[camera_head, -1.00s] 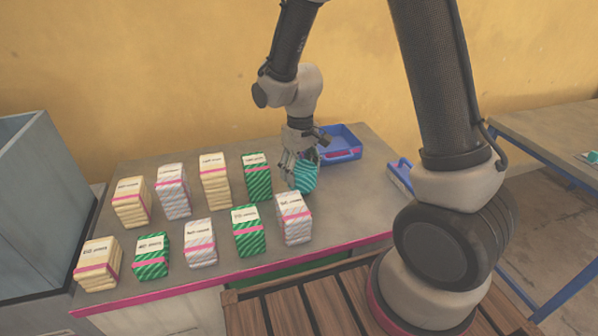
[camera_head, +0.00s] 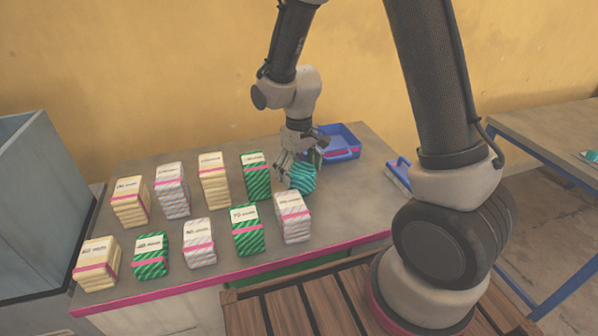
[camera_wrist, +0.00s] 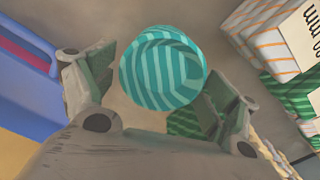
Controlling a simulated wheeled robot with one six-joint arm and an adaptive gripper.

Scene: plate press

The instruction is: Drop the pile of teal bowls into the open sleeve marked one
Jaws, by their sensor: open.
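The pile of teal bowls (camera_head: 302,178), striped in lighter teal, is at the lower end of my gripper (camera_head: 297,157), above or on the bench toward the back right. In the wrist view the pile (camera_wrist: 163,68) appears tilted between my spread fingers. The left finger is clear of it; the right finger is close to its edge, and I cannot tell whether they touch. My gripper is open. I cannot make out an open sleeve marked one; the wrapped packs' labels are too small to read surely.
Two rows of wrapped packs stand left of the pile, including a green striped pack (camera_head: 257,180) and a white one (camera_head: 293,218). A blue tray (camera_head: 340,153) lies behind right. A blue-handled brush (camera_head: 398,174) lies farther right. Bare bench (camera_head: 345,205) shows between.

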